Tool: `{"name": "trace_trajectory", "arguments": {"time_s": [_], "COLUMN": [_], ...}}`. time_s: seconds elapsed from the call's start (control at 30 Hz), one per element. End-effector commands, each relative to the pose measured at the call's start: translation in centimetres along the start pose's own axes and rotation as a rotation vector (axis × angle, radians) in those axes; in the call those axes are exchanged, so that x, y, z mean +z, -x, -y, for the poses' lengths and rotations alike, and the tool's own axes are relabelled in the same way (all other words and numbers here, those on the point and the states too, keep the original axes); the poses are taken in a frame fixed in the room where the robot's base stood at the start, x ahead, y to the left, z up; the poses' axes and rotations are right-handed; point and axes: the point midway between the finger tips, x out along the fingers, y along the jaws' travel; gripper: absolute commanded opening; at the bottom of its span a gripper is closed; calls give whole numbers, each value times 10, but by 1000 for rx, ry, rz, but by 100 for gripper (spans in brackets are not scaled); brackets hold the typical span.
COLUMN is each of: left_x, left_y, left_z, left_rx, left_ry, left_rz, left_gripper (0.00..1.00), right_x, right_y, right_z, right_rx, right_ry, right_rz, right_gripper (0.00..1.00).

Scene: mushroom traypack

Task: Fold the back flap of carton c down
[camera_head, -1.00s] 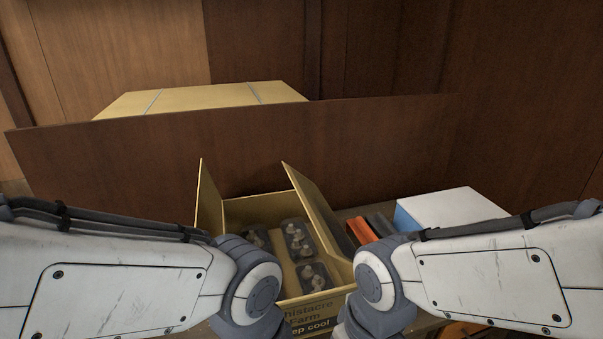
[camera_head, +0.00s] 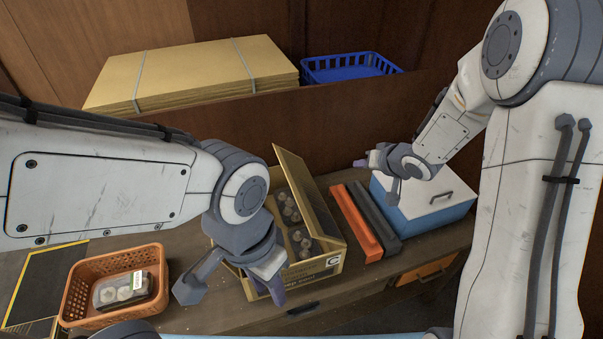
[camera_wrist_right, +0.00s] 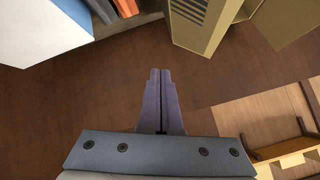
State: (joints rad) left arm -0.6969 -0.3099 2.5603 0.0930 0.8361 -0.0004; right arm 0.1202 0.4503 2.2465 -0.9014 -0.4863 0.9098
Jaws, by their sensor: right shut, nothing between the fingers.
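Carton c (camera_head: 318,268), a tan box marked C, stands on the bench with small mushroom trays inside. Its right flap (camera_head: 310,200) stands up along the right side.
An orange basket (camera_head: 72,300) holding a packed tray stands left. Orange (camera_head: 355,222) and dark grey (camera_head: 372,212) bars and a blue-white box (camera_head: 425,212) stand right of the carton. A brown partition (camera_head: 240,125) runs behind; flat cardboard (camera_head: 190,75) and a blue crate (camera_head: 350,68) lie beyond.

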Motion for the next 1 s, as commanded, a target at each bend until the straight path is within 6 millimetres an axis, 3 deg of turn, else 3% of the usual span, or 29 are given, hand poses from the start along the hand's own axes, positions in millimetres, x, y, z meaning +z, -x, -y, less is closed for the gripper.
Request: {"name": "trace_trajectory", "arguments": {"time_s": [0.1,0.3,0.47,0.9,1.0], "left_x": [0,0,0,0,-1], "left_y": [0,0,0,6,8], "left_z": [0,0,0,0,-1], "left_rx": [0,0,0,0,0], "left_ry": [0,0,0,0,0], "left_rz": [0,0,0,-1,-1], "left_gripper": [36,36,36,36,36], "right_x": [5,19,23,30,42], "right_y": [-24,-32,-41,-120,-129], "right_z": [23,49,58,97,103], "right_rx": [-206,-412,-443,-440,-438], "right_ry": [-71,-156,-169,-166,-170], "right_rz": [18,96,114,114,116], "right_gripper": [0,0,0,0,0]}}
